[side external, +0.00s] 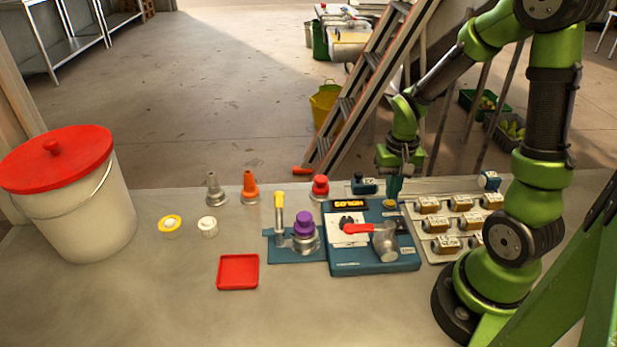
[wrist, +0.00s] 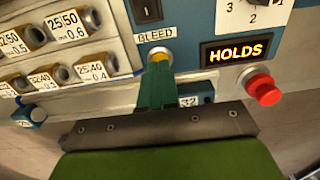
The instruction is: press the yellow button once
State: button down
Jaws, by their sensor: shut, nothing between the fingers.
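The yellow button (side external: 389,204) sits at the back right corner of the blue panel (side external: 375,266). In the wrist view the yellow button (wrist: 160,57) shows only in part, in a pale ring under the label BLEED. My gripper (side external: 394,192) points down just above it, its green fingers together and empty. In the wrist view the gripper (wrist: 157,76) overlaps the lower part of the button. I cannot tell whether the fingertips touch it.
A lit display (wrist: 237,51) reads HOLDS, with a red button (wrist: 264,89) beside it. A red lever (side external: 361,229) stands on the panel. Labelled fittings (side external: 460,203) fill a rack to the right. A purple knob (side external: 303,225) and red tray (side external: 238,272) lie left.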

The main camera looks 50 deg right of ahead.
jog(key=shift+f, duration=0.1)
jog(key=shift+f, duration=0.5)
jog(key=shift+f, duration=0.25)
dwell(0.6)
notch_tip(320, 180, up, 11)
dwell(1.1)
dwell(0.9)
